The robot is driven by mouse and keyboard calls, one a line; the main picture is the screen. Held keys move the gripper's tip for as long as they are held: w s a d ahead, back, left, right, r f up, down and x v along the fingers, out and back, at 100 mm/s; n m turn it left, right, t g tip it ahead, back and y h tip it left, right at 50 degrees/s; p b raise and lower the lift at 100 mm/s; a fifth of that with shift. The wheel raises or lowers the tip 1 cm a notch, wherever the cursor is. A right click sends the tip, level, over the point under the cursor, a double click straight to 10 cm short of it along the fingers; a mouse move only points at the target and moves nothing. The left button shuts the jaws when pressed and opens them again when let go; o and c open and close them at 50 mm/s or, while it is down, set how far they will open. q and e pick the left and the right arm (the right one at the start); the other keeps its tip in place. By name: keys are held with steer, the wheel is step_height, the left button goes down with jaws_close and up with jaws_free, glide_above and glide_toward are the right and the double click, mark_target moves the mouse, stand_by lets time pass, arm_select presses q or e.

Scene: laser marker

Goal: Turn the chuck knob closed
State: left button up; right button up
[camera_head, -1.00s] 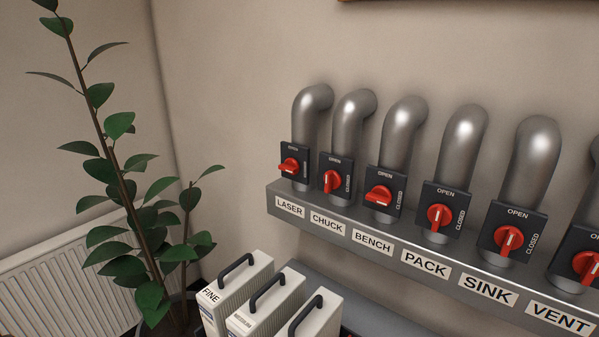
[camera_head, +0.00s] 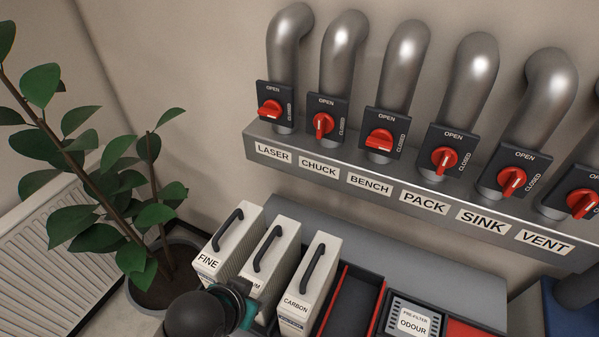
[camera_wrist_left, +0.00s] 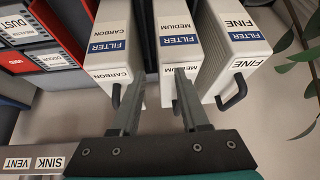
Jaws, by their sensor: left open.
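The chuck knob (camera_head: 323,124) is a red handle on a dark plate marked OPEN and CLOSED, above the CHUCK label (camera_head: 319,170) in the head view. Its handle stands upright, toward OPEN. My left gripper (camera_head: 240,303) is low in the head view, below the valve row and in front of the filter boxes; its fingers are mostly hidden there. In the left wrist view its two fingers (camera_wrist_left: 160,75) are apart and empty, in front of the medium filter box (camera_wrist_left: 177,30). The chuck knob is not visible in the wrist view. My right gripper is out of view.
The laser knob (camera_head: 270,110) and bench knob (camera_head: 380,139) lie sideways beside the chuck knob. The pack knob (camera_head: 444,159) stands nearly upright. Filter boxes with black handles, including the carbon box (camera_head: 308,285), stand below. A plant (camera_head: 90,200) is at left.

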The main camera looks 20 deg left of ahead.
arm_select(q)
steer(key=w+d+r+t, duration=0.1)
steer(key=w+r+t, duration=0.5)
steer(key=w+r, duration=0.25)
steer(key=t+h, duration=0.3)
steer(key=t, duration=0.2)
glide_toward(319, 128)
steer(key=w, duration=0.2)
steer(key=w+d, duration=0.1)
steer(key=w, duration=0.2)
steer(key=w+p, duration=0.1)
steer(key=w, duration=0.2)
steer(key=shift+w+d+f, duration=0.15)
steer(key=shift+d+f, duration=0.05)
steer(key=shift+d, duration=0.1)
jaws_close()
